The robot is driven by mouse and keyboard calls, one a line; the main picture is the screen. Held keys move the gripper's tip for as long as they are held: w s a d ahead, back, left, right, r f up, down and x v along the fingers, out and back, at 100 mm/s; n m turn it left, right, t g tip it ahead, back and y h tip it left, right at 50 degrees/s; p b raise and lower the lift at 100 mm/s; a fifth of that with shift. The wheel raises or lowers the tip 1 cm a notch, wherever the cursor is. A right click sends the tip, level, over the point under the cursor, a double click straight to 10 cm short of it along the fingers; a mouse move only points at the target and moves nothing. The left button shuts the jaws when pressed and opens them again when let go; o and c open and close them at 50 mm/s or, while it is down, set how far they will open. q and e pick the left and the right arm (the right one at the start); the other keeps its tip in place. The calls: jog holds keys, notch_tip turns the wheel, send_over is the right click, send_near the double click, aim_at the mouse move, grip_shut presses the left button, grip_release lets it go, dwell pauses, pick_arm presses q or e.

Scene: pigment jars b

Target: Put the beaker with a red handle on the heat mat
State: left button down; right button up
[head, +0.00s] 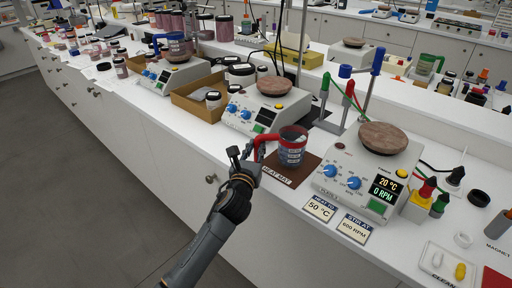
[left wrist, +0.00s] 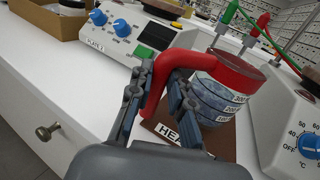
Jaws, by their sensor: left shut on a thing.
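The beaker with a red handle (head: 291,150) is upright over the brown heat mat (head: 305,172); I cannot tell whether its base touches the mat. It also shows in the left wrist view (left wrist: 214,100), with white marked bands and a dark red rim. The heat mat in the left wrist view (left wrist: 222,143) is partly hidden by the beaker and my fingers. My left gripper (head: 252,158) is shut on the red handle, left of the beaker. In the left wrist view my left gripper (left wrist: 157,100) has its fingers on both sides of the handle. My right gripper is not in view.
A hot plate (head: 345,172) with a brown top and a lit display stands close to the right of the mat. Another hot plate (head: 262,112) stands behind. Two label cards (head: 320,208) lie in front of the right plate. The bench front edge is near the mat.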

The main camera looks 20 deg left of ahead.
pick_arm(q)
jog(key=shift+f+b, duration=0.4)
jog(key=shift+f, duration=0.1)
dwell(0.6)
